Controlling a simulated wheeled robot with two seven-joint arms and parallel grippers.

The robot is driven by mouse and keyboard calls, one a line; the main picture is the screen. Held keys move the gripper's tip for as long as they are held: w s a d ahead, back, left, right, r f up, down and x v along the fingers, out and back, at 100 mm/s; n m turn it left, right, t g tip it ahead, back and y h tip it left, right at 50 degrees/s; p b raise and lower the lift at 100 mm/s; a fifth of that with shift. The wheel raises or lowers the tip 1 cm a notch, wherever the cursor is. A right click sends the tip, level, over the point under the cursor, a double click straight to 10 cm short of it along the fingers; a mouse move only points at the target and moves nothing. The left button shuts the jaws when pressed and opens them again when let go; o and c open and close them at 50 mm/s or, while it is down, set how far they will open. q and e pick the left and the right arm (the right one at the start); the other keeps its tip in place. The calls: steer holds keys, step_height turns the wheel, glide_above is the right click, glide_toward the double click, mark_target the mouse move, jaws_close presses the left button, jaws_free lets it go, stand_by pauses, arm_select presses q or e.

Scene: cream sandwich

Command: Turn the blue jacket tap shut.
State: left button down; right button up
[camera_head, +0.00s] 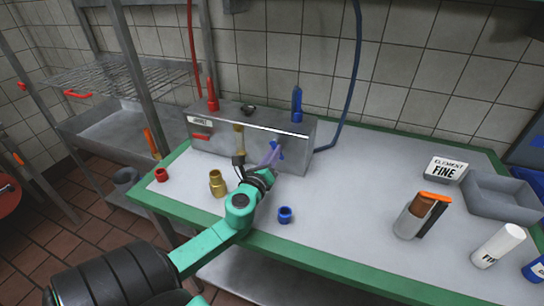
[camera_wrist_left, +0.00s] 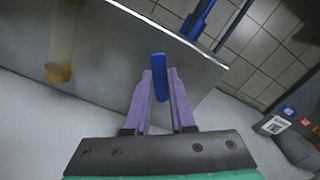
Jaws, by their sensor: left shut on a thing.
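The blue jacket tap (camera_head: 279,148) is on the front face of a steel box (camera_head: 222,158), low at its right part. My left gripper (camera_head: 272,153) reaches it from the front, with its purple fingers at the blue handle. In the left wrist view, the blue handle (camera_wrist_left: 159,72) stands between the two fingers of the gripper (camera_wrist_left: 160,90), which is shut on it. The handle's base is hidden behind the fingers in the head view. My right gripper is not in view.
A red lever (camera_head: 201,136) and a brass outlet (camera_head: 239,140) are on the same box.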

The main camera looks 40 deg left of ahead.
arm_select(q)
steer(key=n, duration=0.3)
steer(key=r+n, duration=0.1)
steer(key=n, duration=0.7)
steer(key=shift+w+d+r, duration=0.1)
steer(key=shift+d+r, duration=0.15)
steer(key=shift+d, duration=0.1)
steer(key=shift+n, duration=0.3)
steer(key=c, duration=0.8)
jaws_free()
steer(key=shift+o, duration=0.2)
